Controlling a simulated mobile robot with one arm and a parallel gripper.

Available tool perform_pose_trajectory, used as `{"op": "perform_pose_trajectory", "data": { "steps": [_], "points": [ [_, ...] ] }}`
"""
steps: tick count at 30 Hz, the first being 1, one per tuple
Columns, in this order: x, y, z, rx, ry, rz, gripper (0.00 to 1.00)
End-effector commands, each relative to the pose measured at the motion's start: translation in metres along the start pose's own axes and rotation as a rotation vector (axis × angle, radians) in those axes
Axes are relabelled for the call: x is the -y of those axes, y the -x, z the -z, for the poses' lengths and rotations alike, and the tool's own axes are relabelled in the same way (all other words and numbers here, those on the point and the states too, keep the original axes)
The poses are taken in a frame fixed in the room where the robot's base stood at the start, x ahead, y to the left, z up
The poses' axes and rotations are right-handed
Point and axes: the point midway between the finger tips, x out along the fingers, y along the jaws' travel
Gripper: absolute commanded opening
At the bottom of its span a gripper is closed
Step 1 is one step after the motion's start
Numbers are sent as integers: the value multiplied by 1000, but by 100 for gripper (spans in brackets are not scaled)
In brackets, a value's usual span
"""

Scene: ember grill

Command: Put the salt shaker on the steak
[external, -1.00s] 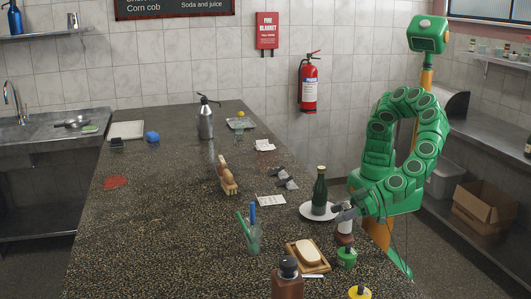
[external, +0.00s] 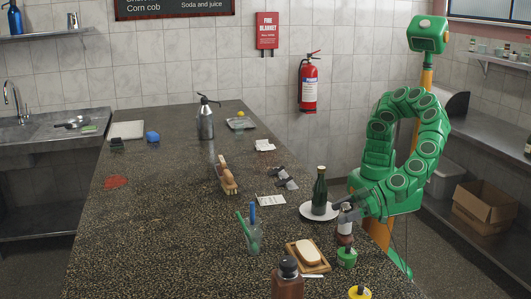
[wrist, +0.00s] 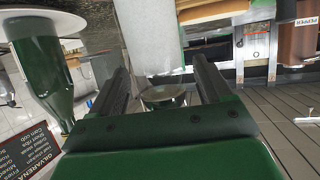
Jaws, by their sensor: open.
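The steak appears to be the flat red-brown piece (external: 116,182) lying on the left part of the dark counter. A pale cylinder with a silver cap, which looks like the salt shaker (wrist: 150,40), stands at the counter's right edge. In the wrist view, which is upside down, it is between and beyond my fingers. My gripper (external: 342,208) is open, with its two fingers (wrist: 160,90) apart and the silver cap between them. In the external view the shaker (external: 346,222) is small and partly hidden; I cannot tell whether the fingers touch it.
A green bottle (external: 319,193) on a white plate (external: 305,213) stands close to my gripper. A brown container (wrist: 298,38) stands on the other side. The counter around the steak is clear.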

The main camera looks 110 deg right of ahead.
Motion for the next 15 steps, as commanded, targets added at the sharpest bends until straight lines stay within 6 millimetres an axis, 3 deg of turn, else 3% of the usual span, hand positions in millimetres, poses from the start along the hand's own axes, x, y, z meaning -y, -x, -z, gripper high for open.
{"op": "perform_pose_trajectory", "data": {
  "steps": [5,15],
  "points": [
    [0,27,4,-4,-3,1,79],
    [-1,44,51,-1,-3,-1,79]
  ]
}}
